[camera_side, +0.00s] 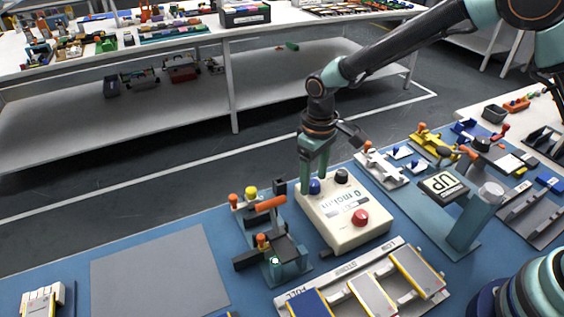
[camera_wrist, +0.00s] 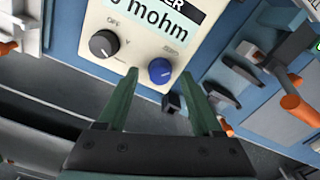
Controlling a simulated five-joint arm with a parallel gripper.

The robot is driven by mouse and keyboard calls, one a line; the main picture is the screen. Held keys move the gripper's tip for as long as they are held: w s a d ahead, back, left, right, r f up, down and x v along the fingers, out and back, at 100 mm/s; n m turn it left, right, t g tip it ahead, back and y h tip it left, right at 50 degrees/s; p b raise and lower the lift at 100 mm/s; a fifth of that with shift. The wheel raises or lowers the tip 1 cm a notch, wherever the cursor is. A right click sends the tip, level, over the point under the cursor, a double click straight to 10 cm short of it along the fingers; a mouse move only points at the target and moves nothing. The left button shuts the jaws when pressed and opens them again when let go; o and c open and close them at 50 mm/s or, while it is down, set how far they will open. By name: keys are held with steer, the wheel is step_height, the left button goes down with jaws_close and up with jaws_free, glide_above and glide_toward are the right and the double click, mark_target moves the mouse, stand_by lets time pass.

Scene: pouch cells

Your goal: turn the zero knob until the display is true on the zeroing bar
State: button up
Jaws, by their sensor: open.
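A cream meter box (camera_side: 345,235) stands on the blue mat. The blue knob (camera_side: 315,187) sits at its far left corner, with the black knob (camera_side: 341,176) to its right and a red button (camera_side: 360,217) nearer the front. In the wrist view the blue knob (camera_wrist: 160,71) has a small, blurred label, and the black knob (camera_wrist: 103,44) is marked OFF. A pale strip (camera_wrist: 150,12) reads "mohm" after a partly cut character. My gripper (camera_side: 312,182) points down with its fingers open, one either side of the blue knob in the wrist view (camera_wrist: 159,75). I cannot tell whether they touch it. I cannot identify the zeroing bar.
Orange-handled clamp fixtures (camera_side: 262,240) stand close left of the box. A tray of pouch cells (camera_side: 370,295) lies in front. A bare grey pad (camera_side: 160,275) lies at the left.

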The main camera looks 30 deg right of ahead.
mark_target(315, 182)
step_height(315, 182, up, 12)
steer(key=shift+f, duration=0.2)
stand_by(0.4)
steer(key=s+d+r+m+t, duration=0.2)
steer(key=s+d+r, duration=0.2)
steer(key=s+d, duration=0.3)
steer(key=s+d+r+m+t, duration=0.2)
steer(key=s+d+r+t, duration=0.1)
steer(key=s+d, duration=0.4)
steer(key=shift+s+d+r+m+t, duration=0.3)
steer(key=shift+d+r, duration=0.05)
steer(key=shift+d, duration=0.65)
